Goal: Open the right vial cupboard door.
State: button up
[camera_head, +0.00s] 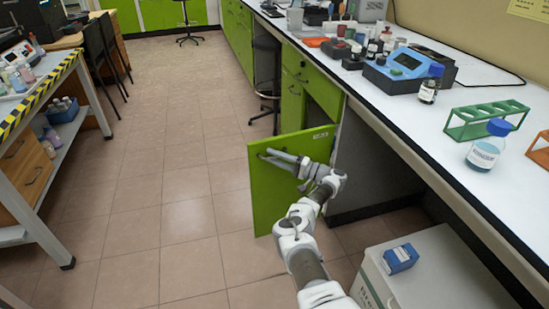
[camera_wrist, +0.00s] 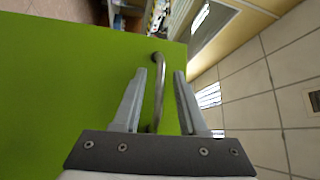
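The green cupboard door (camera_head: 268,205) stands swung out from the counter front into the aisle, hinged side toward the counter. My gripper (camera_head: 275,158) is at the upper part of this door, on the side facing me. In the wrist view, the curved metal door handle (camera_wrist: 160,88) runs between the two fingers of my gripper (camera_wrist: 160,72). The green door panel (camera_wrist: 60,90) fills the left of that view. Vials inside the cupboard cannot be seen.
The white worktop (camera_head: 460,115) runs along the right, with a green rack (camera_head: 485,118), a blue-capped bottle (camera_head: 487,150) and instruments. A pale box (camera_head: 440,275) carrying a small blue box (camera_head: 400,257) stands under it. The tiled aisle floor (camera_head: 150,190) is clear.

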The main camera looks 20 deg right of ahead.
jog(key=p+v, duration=0.3)
jog(key=v, duration=0.9)
dwell(0.5)
